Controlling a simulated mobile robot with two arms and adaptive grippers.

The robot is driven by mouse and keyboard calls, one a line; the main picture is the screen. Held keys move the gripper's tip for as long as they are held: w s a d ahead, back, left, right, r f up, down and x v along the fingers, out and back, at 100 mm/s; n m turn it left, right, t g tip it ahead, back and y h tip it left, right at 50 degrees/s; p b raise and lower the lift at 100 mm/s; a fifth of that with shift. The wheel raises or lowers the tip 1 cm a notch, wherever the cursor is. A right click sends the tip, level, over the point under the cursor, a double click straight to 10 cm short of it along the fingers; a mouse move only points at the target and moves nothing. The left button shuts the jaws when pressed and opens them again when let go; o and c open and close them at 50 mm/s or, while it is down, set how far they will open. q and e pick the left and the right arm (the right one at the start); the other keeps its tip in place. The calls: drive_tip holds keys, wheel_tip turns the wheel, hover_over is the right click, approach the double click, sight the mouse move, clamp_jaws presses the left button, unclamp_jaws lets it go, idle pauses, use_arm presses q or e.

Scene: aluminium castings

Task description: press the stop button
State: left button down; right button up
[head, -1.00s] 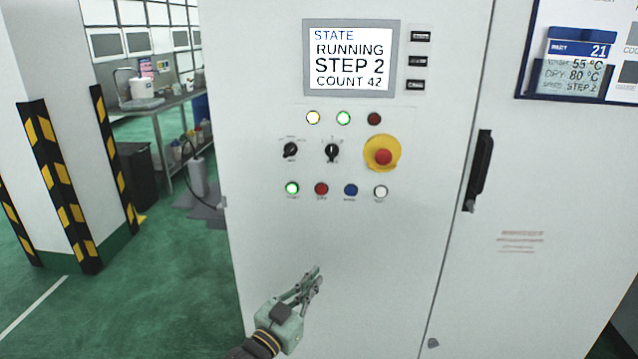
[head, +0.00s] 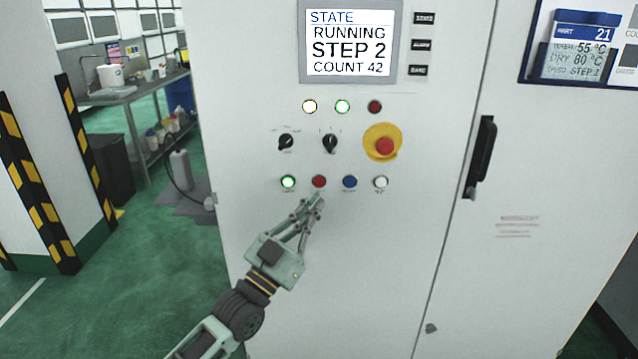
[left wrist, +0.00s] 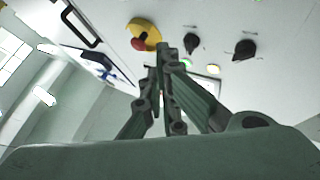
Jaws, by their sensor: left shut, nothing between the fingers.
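The control panel (head: 350,230) has a row of small push buttons: a green-lit one (head: 288,182), a red one (head: 319,181), a blue one (head: 350,182) and a white one (head: 381,182). The labels under them are too small to read surely. A larger red mushroom button on a yellow collar (head: 383,144) sits above and to the right; it also shows in the left wrist view (left wrist: 144,37). My left gripper (head: 316,201) is shut and empty, its tips just below the red push button in the picture. Contact cannot be told. My right gripper is not in view.
Two black rotary knobs (head: 330,143) and a row of lamps (head: 342,106) are above the buttons. The screen (head: 348,42) reads RUNNING, STEP 2, COUNT 42. A black door handle (head: 480,157) is to the right. The panel below the buttons is bare.

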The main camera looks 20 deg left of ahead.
sight(319, 182)
use_arm(q)
drive_tip(key=w+a+b, duration=0.2)
drive_tip(key=w+b, duration=0.3)
drive_tip(key=w, duration=0.3)
drive_tip(key=shift+w+a+b, duration=0.2)
drive_tip(key=shift+a+b, duration=0.05)
drive_tip(key=shift+b, duration=0.15)
drive_tip(key=shift+w, duration=0.1)
idle(1.0)
drive_tip(key=shift+w+a, duration=0.1)
drive_tip(key=shift+w, duration=0.2)
